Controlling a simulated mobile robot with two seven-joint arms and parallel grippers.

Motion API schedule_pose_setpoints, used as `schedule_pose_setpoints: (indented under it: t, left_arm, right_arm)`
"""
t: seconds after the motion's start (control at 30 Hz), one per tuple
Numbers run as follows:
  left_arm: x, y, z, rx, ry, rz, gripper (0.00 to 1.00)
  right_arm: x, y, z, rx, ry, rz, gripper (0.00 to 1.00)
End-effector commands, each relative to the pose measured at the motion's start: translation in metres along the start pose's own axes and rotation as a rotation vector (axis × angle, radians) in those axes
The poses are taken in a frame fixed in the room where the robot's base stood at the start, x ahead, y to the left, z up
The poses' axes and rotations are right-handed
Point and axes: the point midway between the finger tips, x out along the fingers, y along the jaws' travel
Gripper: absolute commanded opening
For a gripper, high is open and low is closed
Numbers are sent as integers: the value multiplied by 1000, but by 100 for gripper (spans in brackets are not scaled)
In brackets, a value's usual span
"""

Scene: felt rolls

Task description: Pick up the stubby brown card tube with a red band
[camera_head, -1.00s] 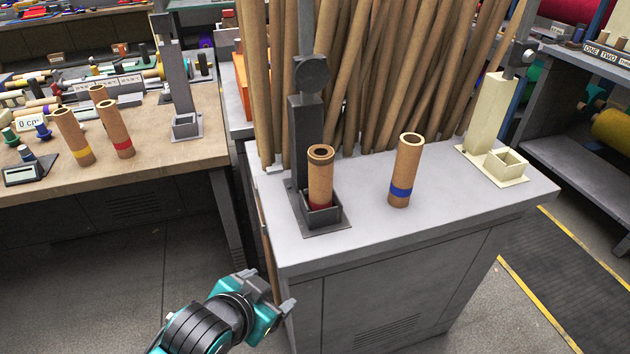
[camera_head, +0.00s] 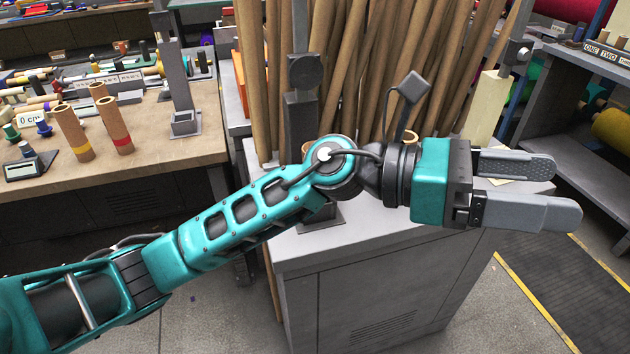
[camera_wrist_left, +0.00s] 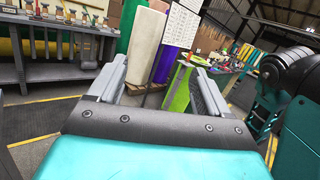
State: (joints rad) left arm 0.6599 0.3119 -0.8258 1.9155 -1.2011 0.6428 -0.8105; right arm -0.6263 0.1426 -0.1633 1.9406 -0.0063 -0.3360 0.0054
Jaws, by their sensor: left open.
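A brown card tube with a red band (camera_head: 114,125) stands on the wooden bench at the left in the head view, beside one with a yellow band (camera_head: 72,132). Another red-banded tube, seen earlier in the dark holder on the grey cabinet, is now hidden behind my left arm. The cabinet's blue-banded tube is almost wholly covered too. My left gripper (camera_head: 563,190) is open and empty, pointing right above the cabinet's right side. It also shows open in the left wrist view (camera_wrist_left: 155,64), with no tube between its fingers. My right gripper is not in view.
The grey cabinet (camera_head: 375,290) stands in the middle, with several long card tubes (camera_head: 350,70) upright behind it. A dark post (camera_head: 303,110) rises from it, and a cream post (camera_head: 488,108) stands at its right. A grey shelf (camera_head: 590,150) is at the right.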

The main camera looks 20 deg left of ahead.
Motion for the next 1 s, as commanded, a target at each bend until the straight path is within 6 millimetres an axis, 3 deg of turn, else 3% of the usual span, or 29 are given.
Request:
schedule_pose_setpoints:
  t: [0.07,0.13,0.27,0.37,0.5,0.6,0.73,0.83,1.0]
  left_arm:
    - [0,1,-29,237,270,-92,78]
    - [-13,10,-55,421,512,-171,78]
    - [-67,48,-83,695,987,-296,78]
    - [-124,82,-76,821,1345,-365,78]
    - [-194,114,-38,867,1750,-416,78]
    - [-226,123,-11,850,1938,-429,78]
    - [-248,127,6,822,2057,-434,78]
    - [-257,131,0,811,2080,-437,78]
    - [-271,144,-27,809,2077,-439,78]
  right_arm:
    - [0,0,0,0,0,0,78]
    - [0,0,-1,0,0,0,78]
    - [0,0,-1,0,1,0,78]
    - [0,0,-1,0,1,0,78]
    - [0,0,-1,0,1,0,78]
    - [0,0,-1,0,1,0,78]
    - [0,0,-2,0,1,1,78]
    - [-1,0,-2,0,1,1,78]
    - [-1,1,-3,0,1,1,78]
